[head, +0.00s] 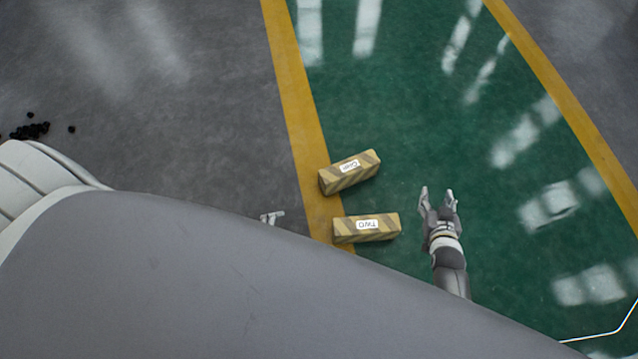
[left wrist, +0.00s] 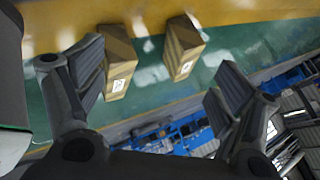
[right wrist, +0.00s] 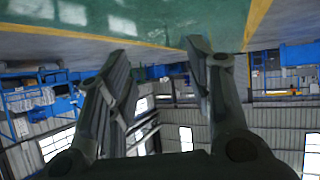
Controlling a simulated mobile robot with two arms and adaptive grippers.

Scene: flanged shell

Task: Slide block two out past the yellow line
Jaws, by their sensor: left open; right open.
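Block two (head: 366,229) is a tan striped block with a white TWO label, lying on the green floor. Its left end is over the edge of the yellow line (head: 296,118) in the head view. My left gripper (head: 271,217) is left of it across the line; only its tip shows past my grey body. My right gripper (head: 438,194) is open and empty, right of block two and apart from it. In the left wrist view two blocks show beyond the open left fingers (left wrist: 155,75); their labels are unreadable. The right wrist view shows no block between the fingers (right wrist: 160,60).
A similar block, labelled ONE (head: 349,172), lies just above block two in the head view, its left end at the line. Small black objects (head: 32,130) lie at far left. A second yellow line (head: 560,88) is at right.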

